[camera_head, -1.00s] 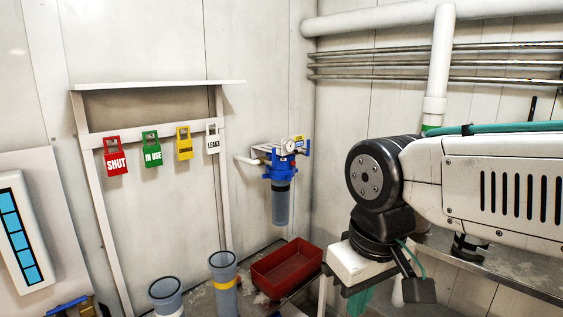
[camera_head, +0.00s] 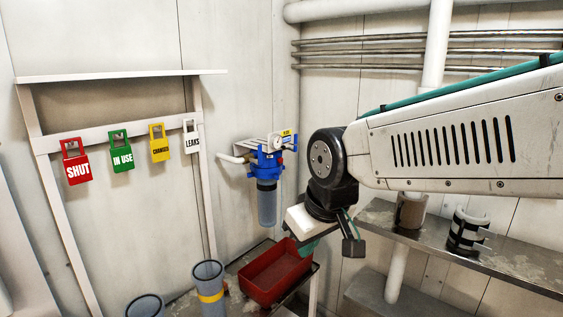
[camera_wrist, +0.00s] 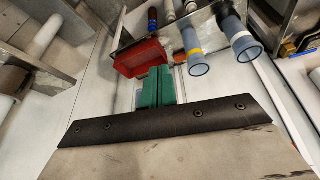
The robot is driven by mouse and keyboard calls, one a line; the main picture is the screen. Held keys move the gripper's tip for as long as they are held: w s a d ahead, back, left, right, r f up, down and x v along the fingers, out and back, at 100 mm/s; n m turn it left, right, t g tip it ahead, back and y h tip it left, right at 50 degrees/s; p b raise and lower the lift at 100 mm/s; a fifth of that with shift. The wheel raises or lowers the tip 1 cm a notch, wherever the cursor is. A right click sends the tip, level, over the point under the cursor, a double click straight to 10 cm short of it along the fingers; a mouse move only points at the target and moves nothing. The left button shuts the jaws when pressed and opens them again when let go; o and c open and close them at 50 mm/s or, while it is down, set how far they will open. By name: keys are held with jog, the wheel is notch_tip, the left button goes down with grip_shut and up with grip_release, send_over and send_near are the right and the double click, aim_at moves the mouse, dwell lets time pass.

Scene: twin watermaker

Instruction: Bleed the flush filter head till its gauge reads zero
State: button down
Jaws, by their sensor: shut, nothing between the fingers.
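The flush filter head (camera_head: 266,164) is blue and sits on a wall bracket in the head view, with a grey-blue bowl (camera_head: 267,206) hanging below it. Its small round white gauge (camera_head: 278,142) faces out at the upper right; the needle is too small to read. I cannot make out a bleed valve clearly. My gripper (camera_wrist: 157,88) has green fingers, shut together and empty in the wrist view. In the head view it is mostly hidden below my wrist, to the right of and lower than the filter, not touching it.
A red tray (camera_head: 246,284) stands below the filter; it also shows in the wrist view (camera_wrist: 121,65). Grey tubes (camera_head: 208,286) stand to its left. Several coloured tags hang from a rack (camera_head: 110,131) at left. A metal shelf (camera_head: 510,262) with clamps is at right.

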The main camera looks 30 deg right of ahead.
aim_at(281, 160)
jog(key=w+d+n+t, duration=0.1)
jog(key=w+d+t, duration=0.25)
jog(key=w, duration=0.85)
jog(key=w+d+n+t+h, duration=0.2)
jog(key=w+d+t+h, duration=0.6)
jog(key=w+d, duration=0.9)
jog(key=shift+d+n+t, duration=0.3)
jog(key=shift+d+t, duration=0.15)
jog(key=shift+d, duration=0.1)
jog(key=shift+r, duration=0.1)
jog(key=w+a, duration=0.3)
jog(key=w, duration=0.5)
jog(key=shift+w, duration=0.15)
jog(key=shift+w, duration=0.15)
jog(key=shift+w+a, duration=0.2)
jog(key=shift+w, duration=0.05)
jog(key=shift+w+a, duration=0.15)
jog(key=shift+w, duration=0.25)
dwell(2.7)
